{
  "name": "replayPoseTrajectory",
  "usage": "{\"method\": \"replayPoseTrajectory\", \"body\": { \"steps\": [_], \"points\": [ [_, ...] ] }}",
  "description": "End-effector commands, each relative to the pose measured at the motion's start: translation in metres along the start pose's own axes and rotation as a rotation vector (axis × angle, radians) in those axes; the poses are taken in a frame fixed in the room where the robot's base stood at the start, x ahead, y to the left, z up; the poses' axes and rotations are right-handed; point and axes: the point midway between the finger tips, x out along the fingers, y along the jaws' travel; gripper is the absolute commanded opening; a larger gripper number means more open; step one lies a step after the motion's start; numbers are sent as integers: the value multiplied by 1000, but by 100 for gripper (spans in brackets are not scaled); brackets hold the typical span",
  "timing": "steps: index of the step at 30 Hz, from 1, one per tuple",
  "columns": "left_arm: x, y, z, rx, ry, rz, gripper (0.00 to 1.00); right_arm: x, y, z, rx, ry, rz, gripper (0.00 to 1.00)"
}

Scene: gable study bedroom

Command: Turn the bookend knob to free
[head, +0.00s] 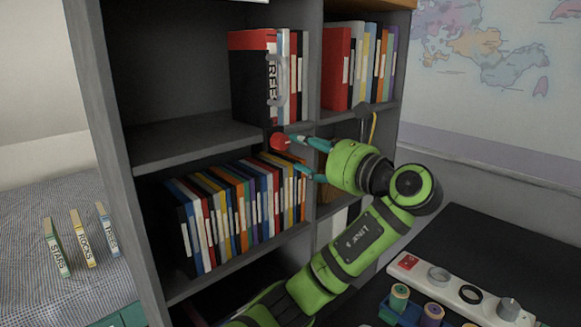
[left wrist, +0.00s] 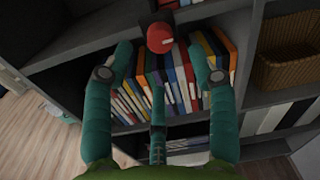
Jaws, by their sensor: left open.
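The red round knob (head: 280,141) is at the front edge of the middle shelf, below a row of upright books, in the head view. In the left wrist view the knob (left wrist: 160,38) shows near the top centre with a small pale mark on its face. My left gripper (head: 297,153) is open, its teal fingers pointing at the knob from the right. The upper finger is close to the knob; I cannot tell if it touches. In the left wrist view the open fingers (left wrist: 160,55) spread to both sides of the knob. My right gripper is not in view.
The grey bookcase (head: 190,146) has books above (head: 251,85) and below (head: 195,225) the knob. The middle shelf's left part is bare. A wicker basket (left wrist: 287,57) sits in the right compartment. A dark desk with a panel of knobs (head: 455,288) is at lower right.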

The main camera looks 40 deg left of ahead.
Motion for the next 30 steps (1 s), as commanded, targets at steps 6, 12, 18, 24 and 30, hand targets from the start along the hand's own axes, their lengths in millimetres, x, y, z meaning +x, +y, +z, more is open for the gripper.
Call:
{"method": "replayPoseTrajectory", "body": {
  "steps": [6, 12, 18, 24, 30],
  "points": [
    [14, 3, -4, 8, -9, 11, 58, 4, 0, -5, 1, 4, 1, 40],
    [45, 3, -3, 7, -9, 10, 58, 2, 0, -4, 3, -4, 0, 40],
    [67, 3, -4, 7, -7, 8, 58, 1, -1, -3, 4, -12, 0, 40],
    [71, 2, -4, 6, -6, 5, 58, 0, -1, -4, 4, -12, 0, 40],
    [71, 2, -4, 6, -6, 5, 34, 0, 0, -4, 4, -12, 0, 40]
  ]
}}
